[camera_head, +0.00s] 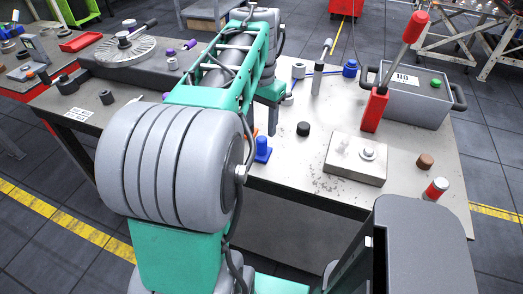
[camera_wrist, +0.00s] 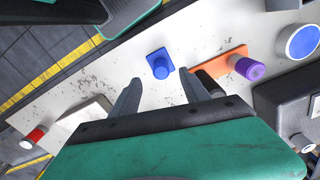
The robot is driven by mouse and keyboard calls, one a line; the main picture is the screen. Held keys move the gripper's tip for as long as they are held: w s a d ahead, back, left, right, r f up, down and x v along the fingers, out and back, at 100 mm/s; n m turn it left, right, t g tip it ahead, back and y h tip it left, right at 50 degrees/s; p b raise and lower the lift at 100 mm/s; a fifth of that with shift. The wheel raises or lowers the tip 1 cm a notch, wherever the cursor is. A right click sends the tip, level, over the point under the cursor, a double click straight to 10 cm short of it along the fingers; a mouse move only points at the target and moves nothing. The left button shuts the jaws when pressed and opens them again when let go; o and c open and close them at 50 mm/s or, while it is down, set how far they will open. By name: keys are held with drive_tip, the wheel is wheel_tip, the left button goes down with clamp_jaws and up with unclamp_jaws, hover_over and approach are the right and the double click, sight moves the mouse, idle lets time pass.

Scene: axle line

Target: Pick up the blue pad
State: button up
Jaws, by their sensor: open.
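The blue pad (camera_wrist: 160,64) has a squarish base with a round knob on top. It stands on the light, scuffed tabletop, and also shows in the head view (camera_head: 263,150) just right of my arm, near the table's front edge. My gripper (camera_wrist: 159,80) is open, with nothing between its fingers. In the wrist view the pad appears beyond the fingertips, roughly centred between them and apart from both.
An orange plate (camera_wrist: 226,62) and a purple-topped cylinder (camera_wrist: 250,69) lie right of the pad in the wrist view. In the head view, a black cap (camera_head: 303,129), a metal block (camera_head: 356,160) and a grey box with a red lever (camera_head: 415,100) stand to the right.

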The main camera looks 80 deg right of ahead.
sight(261, 139)
drive_tip(key=f, duration=0.7)
drive_tip(key=shift+d+f, duration=0.2)
drive_tip(key=shift+f, duration=0.1)
clamp_jaws()
